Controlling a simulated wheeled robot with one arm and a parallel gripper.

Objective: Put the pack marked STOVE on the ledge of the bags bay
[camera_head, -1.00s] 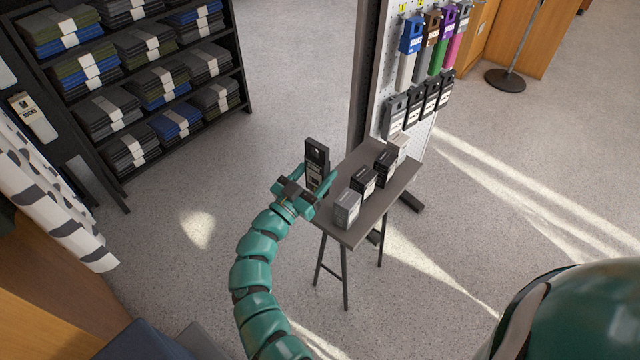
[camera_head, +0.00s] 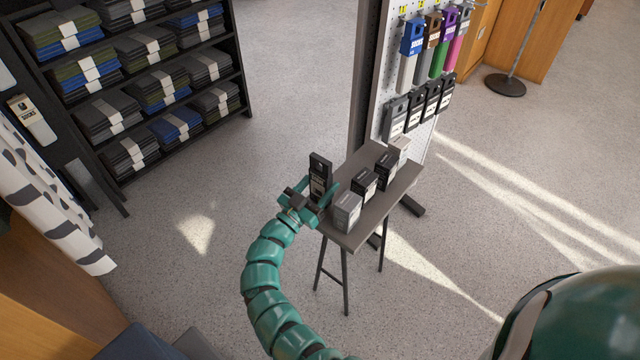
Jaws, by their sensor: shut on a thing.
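My gripper (camera_head: 318,200) is at the left edge of the small grey table (camera_head: 372,216). It is shut on a black pack (camera_head: 320,169), held upright with a pale label whose text is too small to read. I cannot tell whether the pack's base touches the table. A grey box (camera_head: 347,209), a black box (camera_head: 364,181), another black box (camera_head: 386,166) and a pale box (camera_head: 399,149) stand in a row on the table, right of the held pack. I cannot make out a bay marked for bags or its ledge.
A pegboard rack (camera_head: 392,70) with hanging packs stands behind the table. A dark shelf (camera_head: 245,85) of folded clothes is at the upper left. A post with a round base (camera_head: 506,84) stands at the upper right. The floor between shelf and table is clear.

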